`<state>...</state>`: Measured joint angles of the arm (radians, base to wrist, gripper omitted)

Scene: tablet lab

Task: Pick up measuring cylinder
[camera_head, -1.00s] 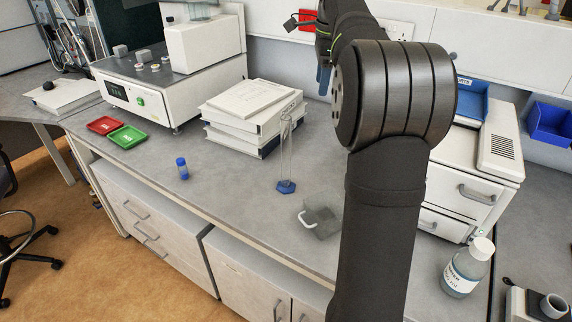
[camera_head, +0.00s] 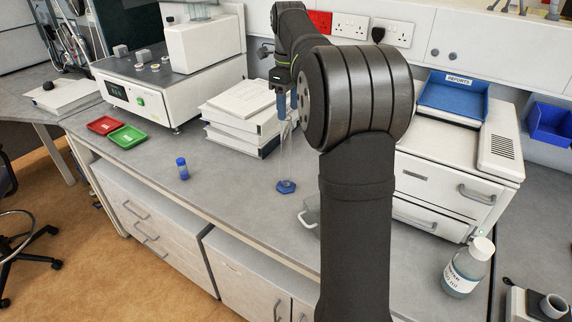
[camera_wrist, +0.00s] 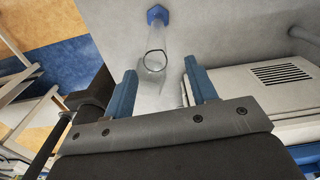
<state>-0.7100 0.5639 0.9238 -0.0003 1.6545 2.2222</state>
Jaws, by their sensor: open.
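The measuring cylinder (camera_head: 286,160) is a tall clear tube with a blue base, standing upright on the bench. In the wrist view its blue base (camera_wrist: 157,14) is at the top and its round open rim (camera_wrist: 155,60) faces the camera. My gripper (camera_head: 287,114) is open and empty, with blue fingers pointing down at the cylinder's top end. In the wrist view the rim appears just beyond and between the two fingertips (camera_wrist: 160,70). I cannot tell whether the fingers overlap the tube's top in height.
A clear beaker (camera_head: 308,217) stands right of the cylinder, partly hidden by my arm. Stacked binders (camera_head: 235,140) are close behind left. A blue-capped vial (camera_head: 183,170) stands left, and a labelled bottle (camera_head: 463,272) front right. The bench between vial and cylinder is clear.

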